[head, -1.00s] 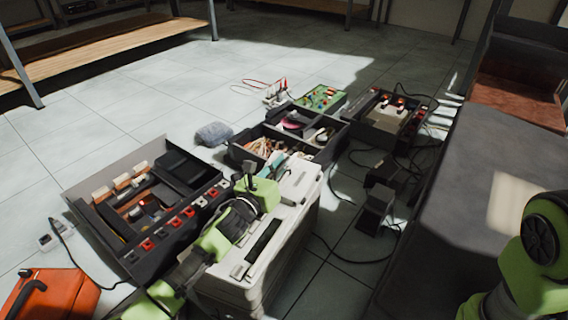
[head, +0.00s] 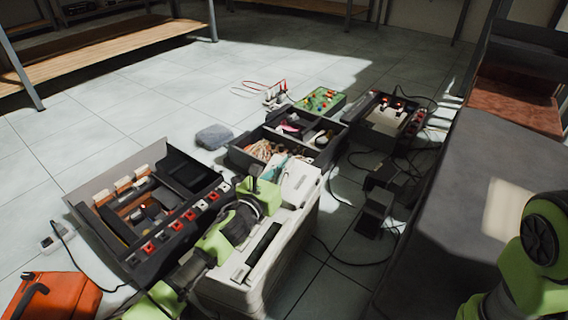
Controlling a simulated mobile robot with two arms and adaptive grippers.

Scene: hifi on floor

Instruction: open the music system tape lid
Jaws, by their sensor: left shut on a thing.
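The music system (head: 236,287) is a pale, boxy unit on the floor at the lower middle of the head view, with a dark slot across its top. A pale panel at its far end, which looks like the tape lid (head: 301,184), lies just right of my left gripper (head: 266,187). My left gripper is over the top of the unit, shut on what appears to be the lid's edge.
An open dark case (head: 122,240) with red and white switches stands left of the unit. A dark tray (head: 243,159) of parts lies behind it. An orange case (head: 55,299) is at lower left. Cables cross the floor at right, near a grey bench (head: 470,200).

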